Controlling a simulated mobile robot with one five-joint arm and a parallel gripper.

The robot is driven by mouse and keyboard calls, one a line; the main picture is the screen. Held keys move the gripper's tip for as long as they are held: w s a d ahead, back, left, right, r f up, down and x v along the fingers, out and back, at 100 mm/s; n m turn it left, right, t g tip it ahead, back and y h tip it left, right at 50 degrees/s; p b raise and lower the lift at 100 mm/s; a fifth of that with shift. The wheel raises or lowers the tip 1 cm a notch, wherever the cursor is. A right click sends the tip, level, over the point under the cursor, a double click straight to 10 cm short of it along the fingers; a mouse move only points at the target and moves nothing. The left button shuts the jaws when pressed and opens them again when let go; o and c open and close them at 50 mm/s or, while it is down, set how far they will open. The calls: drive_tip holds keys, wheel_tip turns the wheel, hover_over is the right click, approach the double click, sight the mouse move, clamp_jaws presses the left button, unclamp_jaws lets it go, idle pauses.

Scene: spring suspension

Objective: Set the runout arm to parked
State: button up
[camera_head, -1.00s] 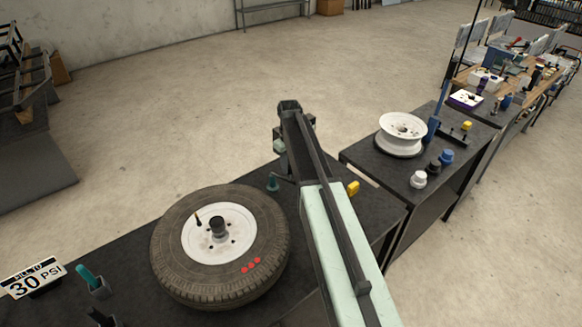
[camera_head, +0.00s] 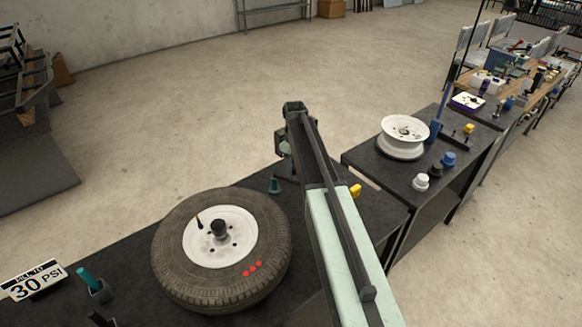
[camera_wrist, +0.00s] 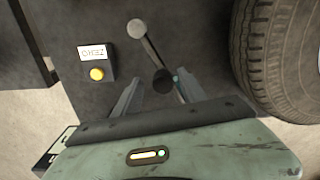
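In the wrist view a thin rod with a pale ball end (camera_wrist: 136,28) slants across the dark bench past a round black piece (camera_wrist: 163,82); it looks like the runout arm, though I cannot read its setting. A small teal part shows by the rod's lower end. My gripper (camera_wrist: 158,78) is open, its two grey fingers spread to either side of the black piece. I cannot tell whether either finger touches the rod. In the head view my arm hides most of this spot. The tire on its white wheel (camera_head: 222,237) lies flat beside it.
A yellow button (camera_wrist: 97,74) with an upside-down label stands left of the rod. A teal piece (camera_head: 274,186) stands by the tire (camera_wrist: 280,50). A "30 PSI" sign (camera_head: 35,280) is at the front left. Another bench holds a white rim (camera_head: 404,130).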

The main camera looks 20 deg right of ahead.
drive_tip(key=shift+w+a, duration=0.1)
drive_tip(key=shift+a, duration=0.1)
drive_tip(key=shift+r, duration=0.15)
wheel_tip(320, 180, up, 8)
drive_tip(key=p, duration=0.8)
drive_tip(key=shift+f, duration=0.25)
